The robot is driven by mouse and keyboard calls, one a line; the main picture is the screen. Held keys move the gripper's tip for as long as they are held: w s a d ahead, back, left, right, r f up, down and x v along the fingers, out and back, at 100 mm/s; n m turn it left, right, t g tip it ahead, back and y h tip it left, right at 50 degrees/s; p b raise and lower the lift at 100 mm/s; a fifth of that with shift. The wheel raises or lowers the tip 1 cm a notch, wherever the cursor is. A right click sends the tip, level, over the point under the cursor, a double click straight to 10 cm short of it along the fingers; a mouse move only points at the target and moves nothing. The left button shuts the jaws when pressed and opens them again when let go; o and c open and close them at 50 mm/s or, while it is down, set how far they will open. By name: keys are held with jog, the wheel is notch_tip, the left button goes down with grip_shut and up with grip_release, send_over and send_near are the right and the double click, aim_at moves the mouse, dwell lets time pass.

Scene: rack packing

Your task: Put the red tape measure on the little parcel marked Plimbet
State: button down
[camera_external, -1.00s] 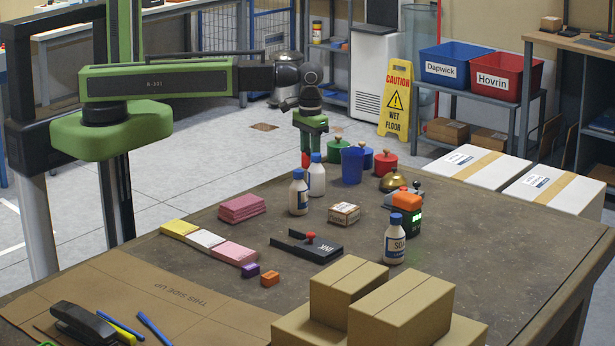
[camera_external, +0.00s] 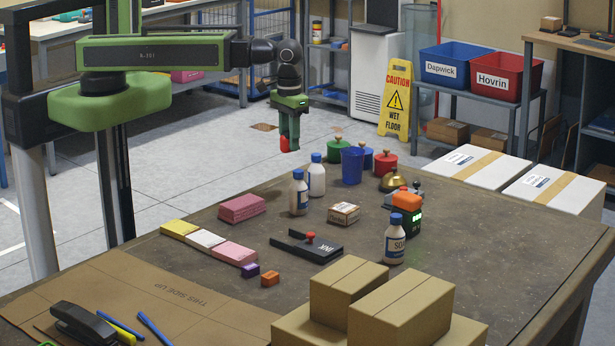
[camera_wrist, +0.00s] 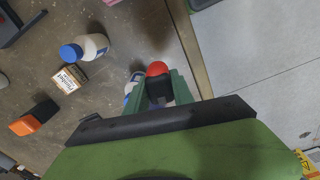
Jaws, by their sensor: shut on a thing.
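My gripper (camera_external: 289,149) is shut on the red tape measure (camera_external: 284,145) and holds it up near the table's far left edge. In the wrist view the red tape measure (camera_wrist: 157,69) shows as a rounded red end with a dark part between my fingers (camera_wrist: 160,90). The little parcel (camera_external: 344,213) is a small brown box with a white label, standing on the table to the right of and nearer than my gripper. It also shows in the wrist view (camera_wrist: 69,79), left of the fingers and apart from them; its small print is hard to read. Its top looks bare.
Two white bottles with blue caps (camera_external: 299,195) (camera_external: 317,178) stand between my gripper and the parcel. A blue cup (camera_external: 352,166) and coloured pots are behind.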

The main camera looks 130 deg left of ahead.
jog(key=w+d+r+n+p, duration=0.1)
jog(key=w+d+r+p, duration=0.1)
jog(key=w+d, duration=0.75)
jog(key=w+d+r+n+p, duration=0.1)
jog(key=w+d+r+p, duration=0.1)
jog(key=w+d, duration=0.75)
jog(key=b, duration=0.8)
send_over(344, 207)
jog(key=f, duration=0.7)
jog(key=shift+w+d+f, duration=0.1)
jog(key=shift+d+f, duration=0.05)
jog(key=shift+d, duration=0.25)
jog(key=shift+a, duration=0.35)
notch_tip(344, 207, down, 4)
jog(key=b, duration=0.4)
jog(key=shift+f, duration=0.2)
jog(key=shift+r, duration=0.2)
jog(key=shift+f, duration=0.1)
jog(key=c, duration=1.1)
grip_release()
